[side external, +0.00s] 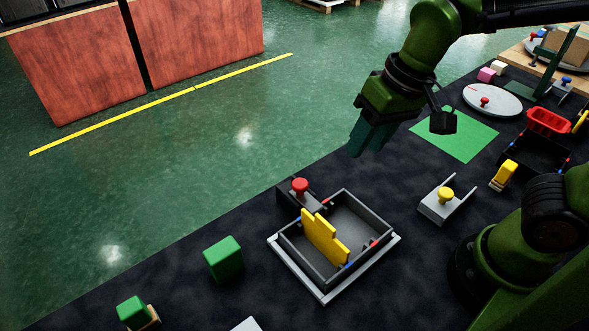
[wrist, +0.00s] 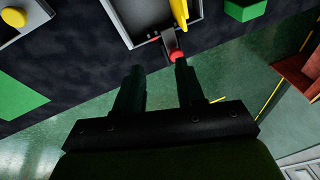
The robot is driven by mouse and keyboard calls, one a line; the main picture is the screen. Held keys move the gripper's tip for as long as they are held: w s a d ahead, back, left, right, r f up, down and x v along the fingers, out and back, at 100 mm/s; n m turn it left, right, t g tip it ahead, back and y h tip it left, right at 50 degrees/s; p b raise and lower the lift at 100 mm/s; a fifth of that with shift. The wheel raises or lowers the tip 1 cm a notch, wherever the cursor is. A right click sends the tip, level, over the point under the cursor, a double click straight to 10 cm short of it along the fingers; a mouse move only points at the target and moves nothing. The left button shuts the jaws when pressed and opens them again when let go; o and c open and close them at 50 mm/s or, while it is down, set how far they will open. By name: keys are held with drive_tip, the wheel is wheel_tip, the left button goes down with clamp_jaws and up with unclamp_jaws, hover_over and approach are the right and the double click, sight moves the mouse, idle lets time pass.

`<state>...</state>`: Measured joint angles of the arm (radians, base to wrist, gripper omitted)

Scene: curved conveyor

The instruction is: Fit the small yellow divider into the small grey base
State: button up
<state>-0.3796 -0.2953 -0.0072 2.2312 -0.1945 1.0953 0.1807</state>
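A yellow divider (side external: 325,238) with a stepped top edge stands upright inside a dark grey open box (side external: 358,208), which sits on a pale plate. It appears to cross the box, with its near end by a blue mark on the wall; how deep it sits I cannot tell. The divider (wrist: 180,12) and part of the grey box (wrist: 143,12) show at the top of the wrist view. My gripper (side external: 366,142) is raised above the table's far edge, behind the box and apart from it. In the wrist view its fingers (wrist: 158,85) are spread with nothing between them.
A dark block with a red knob (side external: 300,187) stands against the box's far-left side. A grey bracket with a yellow knob (side external: 446,195) lies to the right, a green block (side external: 224,258) to the left. A black tray (side external: 537,157) and red bin (side external: 548,121) are farther right.

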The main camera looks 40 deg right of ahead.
drive_tip(key=s+d+r+m+t, duration=0.2)
drive_tip(key=d+r+t, duration=0.1)
drive_tip(key=d, duration=0.6)
drive_tip(key=shift+s+t, duration=0.4)
drive_tip(key=shift+t, duration=0.5)
